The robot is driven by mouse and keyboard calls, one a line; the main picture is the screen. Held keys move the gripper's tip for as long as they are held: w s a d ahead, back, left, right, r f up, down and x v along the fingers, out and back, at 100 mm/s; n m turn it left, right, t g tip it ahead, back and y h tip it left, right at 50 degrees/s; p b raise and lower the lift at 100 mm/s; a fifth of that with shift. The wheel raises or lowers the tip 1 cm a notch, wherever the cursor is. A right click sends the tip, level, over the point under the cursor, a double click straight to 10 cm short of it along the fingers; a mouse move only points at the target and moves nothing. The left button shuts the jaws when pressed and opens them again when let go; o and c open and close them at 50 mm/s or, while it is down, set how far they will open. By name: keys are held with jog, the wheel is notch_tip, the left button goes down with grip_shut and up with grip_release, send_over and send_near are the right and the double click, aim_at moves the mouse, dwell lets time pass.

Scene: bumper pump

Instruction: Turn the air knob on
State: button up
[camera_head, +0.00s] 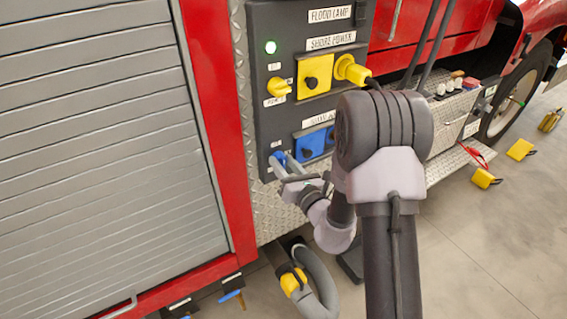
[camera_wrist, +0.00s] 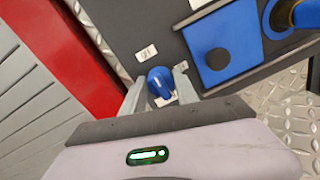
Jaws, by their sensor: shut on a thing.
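The air knob is a small blue knob (camera_wrist: 161,82) on the dark control panel; in the head view only a bit of blue (camera_head: 279,156) shows beside my fingers. My gripper (camera_wrist: 158,88) has one finger on each side of the knob and is shut on it. In the head view my gripper (camera_head: 283,163) reaches the lower left of the panel from the right. A small white label (camera_wrist: 146,53) sits just above the knob in the wrist view. Which way the knob points is hard to tell.
A grey shutter (camera_head: 100,130) stands left. A grey hose (camera_head: 318,275) hangs below.

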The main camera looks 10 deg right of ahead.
grip_shut()
jog(key=shift+p, duration=0.3)
jog(key=shift+r+m+p, duration=0.2)
jog(key=shift+m+p, duration=0.85)
jog(key=shift+m, duration=0.05)
jog(key=m+p, duration=0.6)
jog(key=shift+d, duration=0.2)
jog(key=m+p, duration=0.4)
jog(key=m, duration=0.1)
jog(key=shift+w+f+g+y+p, duration=0.1)
jog(key=shift+g+y+p, duration=0.2)
jog(key=shift+g+p, duration=0.1)
jog(key=shift+f+m+p, duration=0.2)
jog(key=shift+m+p, duration=0.8)
jog(key=shift+m, duration=1.2)
